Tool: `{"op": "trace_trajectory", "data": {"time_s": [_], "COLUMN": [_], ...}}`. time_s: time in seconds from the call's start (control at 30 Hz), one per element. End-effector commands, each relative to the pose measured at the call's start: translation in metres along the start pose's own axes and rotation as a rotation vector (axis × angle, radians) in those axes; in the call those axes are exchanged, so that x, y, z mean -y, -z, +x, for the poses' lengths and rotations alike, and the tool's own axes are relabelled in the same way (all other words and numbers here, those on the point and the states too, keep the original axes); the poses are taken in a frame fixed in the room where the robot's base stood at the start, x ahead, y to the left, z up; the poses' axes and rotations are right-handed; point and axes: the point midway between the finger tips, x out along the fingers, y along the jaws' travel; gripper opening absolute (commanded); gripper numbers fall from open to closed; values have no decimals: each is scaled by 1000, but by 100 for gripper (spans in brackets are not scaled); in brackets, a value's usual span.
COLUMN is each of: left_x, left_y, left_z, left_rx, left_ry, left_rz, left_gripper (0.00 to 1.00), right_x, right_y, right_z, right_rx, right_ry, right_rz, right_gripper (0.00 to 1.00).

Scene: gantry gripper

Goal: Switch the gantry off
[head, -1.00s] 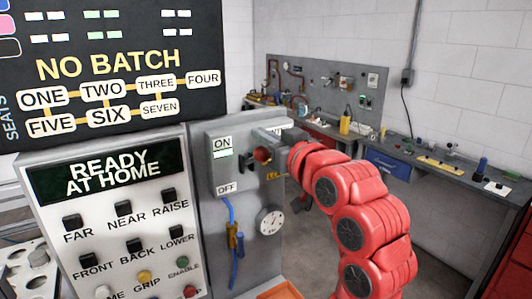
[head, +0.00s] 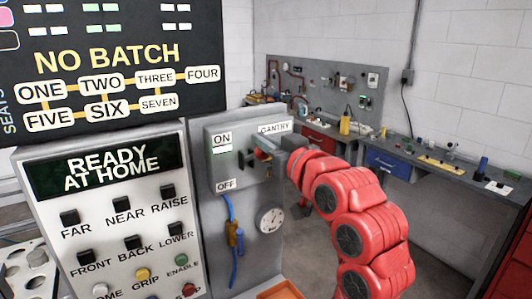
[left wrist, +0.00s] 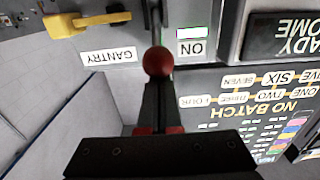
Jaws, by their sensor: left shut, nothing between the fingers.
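The gantry switch box (head: 232,168) is a grey panel with an ON label (head: 222,139) at its top, an OFF label (head: 226,186) at its bottom and a GANTRY label (head: 274,128). A light beneath ON is lit pale green. The lever has a red knob (head: 261,155), partly hidden in the head view. The red knob (left wrist: 157,62) shows clearly in the left wrist view, on the ON side. My left gripper (head: 272,154) is shut and empty, close at the knob. Its fingers (left wrist: 157,100) line up with the knob; I cannot tell whether they touch. My right gripper is not in view.
The button panel (head: 110,220) with a READY AT HOME display stands left of the switch box. A dark NO BATCH board (head: 110,60) hangs above. A gauge (head: 269,219) and blue cable (head: 229,208) lie below the switch. Workbenches (head: 430,165) stand behind.

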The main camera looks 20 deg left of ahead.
Motion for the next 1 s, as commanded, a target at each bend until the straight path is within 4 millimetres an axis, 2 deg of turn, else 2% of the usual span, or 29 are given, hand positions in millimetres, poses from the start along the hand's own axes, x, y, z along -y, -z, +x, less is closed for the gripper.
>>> {"op": "trace_trajectory", "data": {"time_s": [0.03, 0.7, 0.87, 1.0], "left_x": [0, 0, 0, -1], "left_y": [-7, -54, -49, -43], "left_z": [0, 0, -2, -11], "left_rx": [1, 1, 1, 0], "left_ry": [0, 1, 0, -1], "left_rz": [1, 2, 1, -1], "left_gripper": [0, 0, 0, 0], "right_x": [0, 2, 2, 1], "right_y": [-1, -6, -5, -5], "right_z": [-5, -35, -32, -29], "right_rx": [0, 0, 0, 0], "right_ry": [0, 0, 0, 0], "right_rz": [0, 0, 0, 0], "right_gripper": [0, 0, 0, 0]}}
